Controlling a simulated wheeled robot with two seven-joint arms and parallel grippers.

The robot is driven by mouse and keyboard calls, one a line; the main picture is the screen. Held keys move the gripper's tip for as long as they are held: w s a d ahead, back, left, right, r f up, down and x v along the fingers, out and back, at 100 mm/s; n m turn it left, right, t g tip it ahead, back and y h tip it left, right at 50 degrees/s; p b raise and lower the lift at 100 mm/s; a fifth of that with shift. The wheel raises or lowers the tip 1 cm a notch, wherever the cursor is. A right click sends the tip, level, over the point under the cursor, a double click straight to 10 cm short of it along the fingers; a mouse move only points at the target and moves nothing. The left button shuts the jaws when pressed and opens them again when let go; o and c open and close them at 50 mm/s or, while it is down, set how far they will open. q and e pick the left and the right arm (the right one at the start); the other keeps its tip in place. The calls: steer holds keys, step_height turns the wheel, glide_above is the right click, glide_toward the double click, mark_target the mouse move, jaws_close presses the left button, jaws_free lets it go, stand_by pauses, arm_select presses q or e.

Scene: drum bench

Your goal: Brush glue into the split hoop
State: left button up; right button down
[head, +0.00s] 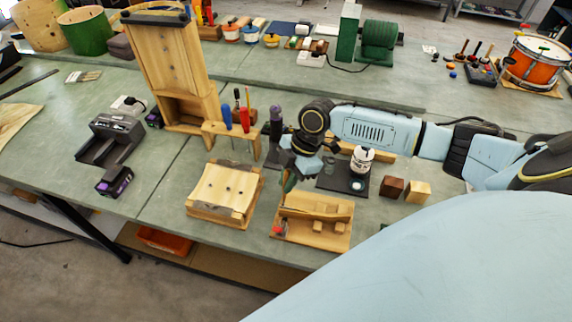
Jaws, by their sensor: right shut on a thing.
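My right gripper (299,165) reaches in from the right and points down over the near part of the bench. It is shut on a slim, dark-handled tool that looks like the glue brush (288,184). The brush hangs steeply down over the left end of a pale wooden fixture (335,240). A curved wooden strip, seemingly the split hoop (318,214), lies on that fixture. I cannot tell whether the brush tip touches it, and the split itself is too small to make out. A white pot with a dark label (361,160), perhaps the glue, stands on a dark mat (330,182). My left gripper is not in view.
A wooden block fixture (224,194) sits left of the hoop fixture. Behind it stands a wooden rack with screwdrivers (231,132). Two small blocks (404,189) stand at right. A black charger (110,140) and a tall wooden stand (172,65) are at left.

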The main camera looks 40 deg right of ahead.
steer(key=shift+s+d, duration=0.15)
steer(key=shift+d, duration=0.2)
steer(key=shift+s+d+p, duration=0.2)
steer(key=shift+s+p, duration=0.05)
steer(key=shift+p, duration=0.05)
steer(key=shift+s+d, duration=0.35)
steer(key=shift+s+d+p, duration=0.1)
steer(key=shift+d+p, duration=0.05)
steer(key=shift+p, duration=0.15)
steer(key=shift+s+d, duration=0.15)
steer(key=shift+d, duration=0.05)
steer(key=shift+a, duration=0.1)
stand_by(0.6)
